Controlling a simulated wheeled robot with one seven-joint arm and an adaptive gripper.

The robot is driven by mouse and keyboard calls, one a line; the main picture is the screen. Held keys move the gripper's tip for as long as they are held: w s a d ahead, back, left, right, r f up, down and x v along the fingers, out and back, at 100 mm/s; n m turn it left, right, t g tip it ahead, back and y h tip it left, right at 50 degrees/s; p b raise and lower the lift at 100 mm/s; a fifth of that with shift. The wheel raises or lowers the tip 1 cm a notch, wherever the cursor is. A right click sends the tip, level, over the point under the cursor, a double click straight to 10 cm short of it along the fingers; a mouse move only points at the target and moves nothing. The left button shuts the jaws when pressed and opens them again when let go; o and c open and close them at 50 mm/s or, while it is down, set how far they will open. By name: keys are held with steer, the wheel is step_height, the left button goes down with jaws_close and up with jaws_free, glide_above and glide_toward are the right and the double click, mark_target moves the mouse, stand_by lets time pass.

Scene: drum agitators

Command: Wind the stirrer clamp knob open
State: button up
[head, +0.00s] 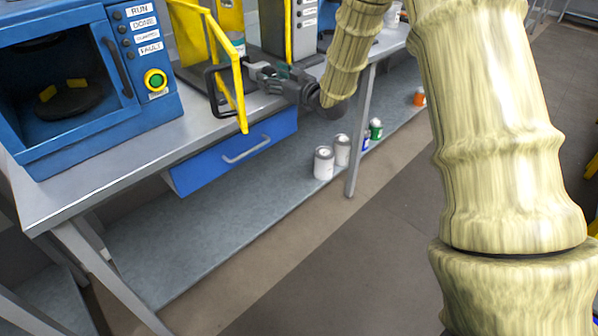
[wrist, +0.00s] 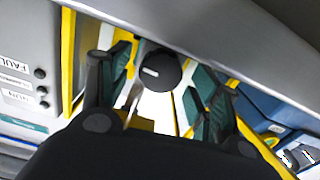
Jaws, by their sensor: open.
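The clamp knob (wrist: 158,70) is round and black with a white pointer mark. It shows in the wrist view between the two fingers of my gripper (wrist: 162,84), which is open. The fingers have teal inner parts and stand on either side of the knob; I cannot tell whether they touch it. In the head view my gripper (head: 258,72) reaches left to the yellow-framed stirrer (head: 226,66) on the bench. The knob cannot be made out there.
A blue machine (head: 30,150) with an open front, a green button and status labels stands left on the grey bench (head: 100,172). A blue drawer (head: 215,165) hangs below. Several cans, including a white can (head: 323,163), stand on the lower shelf (head: 200,240). The floor in front is clear.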

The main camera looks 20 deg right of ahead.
steer(key=m+p, duration=0.1)
steer(key=m, duration=0.3)
steer(key=shift+r+p, duration=0.1)
steer(key=shift+p, duration=0.25)
steer(key=v, duration=1)
steer(key=s+a+f+m+g+h+p, duration=0.1)
steer(key=s+a+f+g+h+p, duration=0.1)
steer(key=s+f, duration=0.5)
steer(key=s+a+f+m+g+h+p, duration=0.1)
steer(key=s+a+f+g+p, duration=0.3)
steer(key=f, duration=0.8)
steer(key=shift+s+f+g+h+p, duration=0.25)
steer(key=shift+s+g+h+p, duration=0.25)
steer(key=shift+s+p, duration=1)
steer(key=shift+s, duration=0.1)
